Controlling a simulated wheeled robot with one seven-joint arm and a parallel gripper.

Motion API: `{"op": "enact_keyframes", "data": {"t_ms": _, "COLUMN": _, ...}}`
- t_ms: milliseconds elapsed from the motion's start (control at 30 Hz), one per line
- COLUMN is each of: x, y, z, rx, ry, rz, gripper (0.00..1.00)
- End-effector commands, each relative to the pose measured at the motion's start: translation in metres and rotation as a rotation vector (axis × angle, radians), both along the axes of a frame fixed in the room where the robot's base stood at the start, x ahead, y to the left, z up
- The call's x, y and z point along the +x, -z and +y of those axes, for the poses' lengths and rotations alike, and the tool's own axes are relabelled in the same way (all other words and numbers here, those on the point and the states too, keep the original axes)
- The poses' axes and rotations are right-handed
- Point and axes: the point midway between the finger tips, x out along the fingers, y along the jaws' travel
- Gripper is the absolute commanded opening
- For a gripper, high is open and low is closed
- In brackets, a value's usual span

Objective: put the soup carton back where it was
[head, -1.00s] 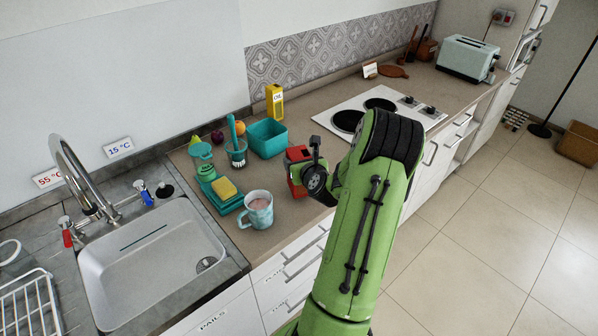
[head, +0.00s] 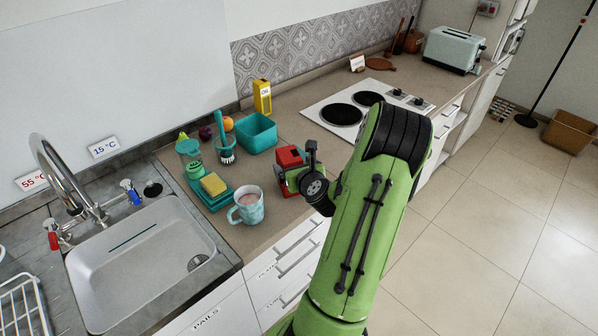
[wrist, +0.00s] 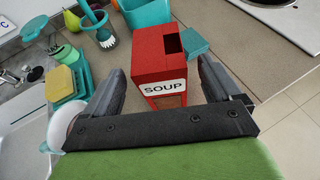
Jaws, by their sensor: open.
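The soup carton (head: 289,156) is a red box near the counter's front edge, to the right of the mug. In the wrist view the carton (wrist: 158,62) shows a white "SOUP" label and a dark opening in its top. My gripper (wrist: 159,68) is open, with one finger on each side of the carton and gaps visible.
A pale blue mug (head: 249,207), a yellow sponge (head: 214,184) on a teal holder, a brush in a cup (head: 226,152), and a teal bin (head: 257,134) stand left of the carton. An oil carton (head: 262,96) is behind. Counter between bin and hob (head: 345,112) looks clear.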

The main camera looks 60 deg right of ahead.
Motion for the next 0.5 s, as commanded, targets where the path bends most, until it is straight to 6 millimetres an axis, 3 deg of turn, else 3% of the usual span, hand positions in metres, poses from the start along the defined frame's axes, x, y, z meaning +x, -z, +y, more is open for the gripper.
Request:
{"op": "enact_keyframes", "data": {"t_ms": 200, "x": -0.042, "y": -0.018, "z": 0.028, "rx": 0.001, "ry": 0.005, "rz": 0.001, "gripper": 0.91}}
{"op": "enact_keyframes", "data": {"t_ms": 500, "x": -0.053, "y": -0.027, "z": 0.038, "rx": -0.002, "ry": -0.002, "rz": 0.000, "gripper": 0.91}}
